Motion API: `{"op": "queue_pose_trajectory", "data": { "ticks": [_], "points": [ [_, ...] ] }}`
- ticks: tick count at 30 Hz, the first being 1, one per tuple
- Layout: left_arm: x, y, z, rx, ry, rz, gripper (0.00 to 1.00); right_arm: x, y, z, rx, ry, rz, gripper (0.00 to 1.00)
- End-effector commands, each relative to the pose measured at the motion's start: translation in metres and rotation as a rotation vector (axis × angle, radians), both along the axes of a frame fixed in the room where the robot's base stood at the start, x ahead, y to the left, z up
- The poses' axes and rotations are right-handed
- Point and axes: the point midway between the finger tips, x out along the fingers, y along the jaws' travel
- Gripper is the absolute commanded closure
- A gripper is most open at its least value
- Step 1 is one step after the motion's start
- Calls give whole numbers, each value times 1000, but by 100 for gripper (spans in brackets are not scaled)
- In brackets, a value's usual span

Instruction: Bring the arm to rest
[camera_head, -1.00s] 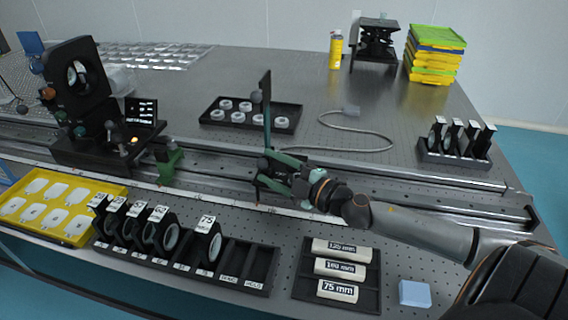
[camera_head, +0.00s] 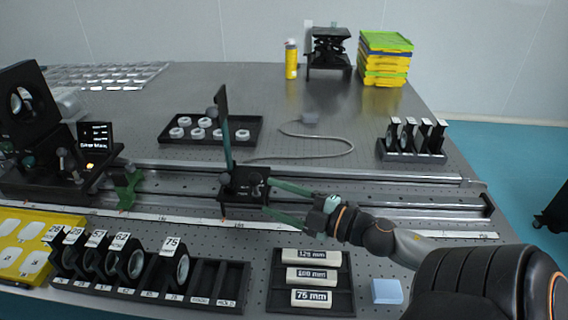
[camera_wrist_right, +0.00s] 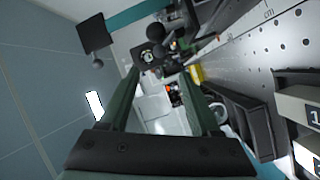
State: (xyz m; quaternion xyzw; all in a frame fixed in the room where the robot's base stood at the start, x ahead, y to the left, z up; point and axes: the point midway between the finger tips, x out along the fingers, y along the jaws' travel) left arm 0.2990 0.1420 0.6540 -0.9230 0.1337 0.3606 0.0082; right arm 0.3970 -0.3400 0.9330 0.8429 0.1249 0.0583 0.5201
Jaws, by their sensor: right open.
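My right gripper (camera_head: 268,197) is open, its two green fingers spread apart and pointing left at a black rail carriage (camera_head: 238,192) with an upright dark plate (camera_head: 222,125). The fingertips are close to the carriage's right side; whether they touch it I cannot tell. In the right wrist view the open fingers (camera_wrist_right: 160,72) have nothing clamped between them, and the plate's dark square (camera_wrist_right: 95,33) shows beyond them at the upper left. My right arm (camera_head: 375,236) reaches in from the lower right, over the rail's front side. My left gripper is not in view.
Below the arm are a black tray of labelled white cylinders (camera_head: 352,300), a blue block (camera_head: 387,291) and a lens-holder rack (camera_head: 240,290). Behind the rail stand a ring tray (camera_head: 250,125), a cable (camera_head: 345,148) and a filter rack (camera_head: 412,157).

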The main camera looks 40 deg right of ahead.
Motion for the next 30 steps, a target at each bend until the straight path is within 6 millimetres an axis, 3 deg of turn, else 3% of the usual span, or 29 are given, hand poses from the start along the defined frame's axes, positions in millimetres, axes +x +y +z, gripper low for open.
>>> {"op": "queue_pose_trajectory", "data": {
  "ticks": [6,24,26,30],
  "points": [
    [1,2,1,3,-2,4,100,-13,-3,1,-1,1,0,36],
    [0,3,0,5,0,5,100,-14,-4,1,-1,-1,1,36],
    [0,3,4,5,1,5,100,-14,-4,5,-1,-1,1,36],
    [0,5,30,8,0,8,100,-14,-4,34,-2,-1,1,36]
  ]
}}
